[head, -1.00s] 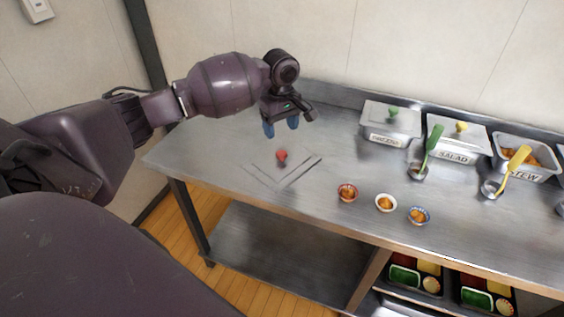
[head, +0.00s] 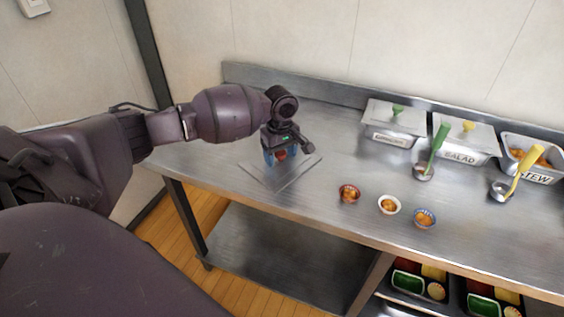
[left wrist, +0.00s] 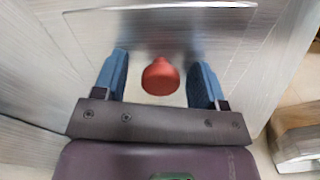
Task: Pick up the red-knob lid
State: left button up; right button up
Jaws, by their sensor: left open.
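The lid is a flat metal plate (head: 283,186) lying on the steel counter, with its edges showing in the head view; it also shows in the left wrist view (left wrist: 215,32). Its red knob (left wrist: 160,77) stands up in its middle and shows in the head view (head: 281,154), partly hidden by the gripper. My left gripper (head: 281,157) is down at the knob. In the left wrist view its blue fingers (left wrist: 160,82) are open, one on each side of the knob, with gaps on both sides. The right gripper is not in view.
The counter around the lid is clear.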

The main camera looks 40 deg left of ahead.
pick_arm(q)
jog(key=c, duration=1.1)
jog(key=shift+o, duration=0.2)
jog(key=shift+r, duration=0.1)
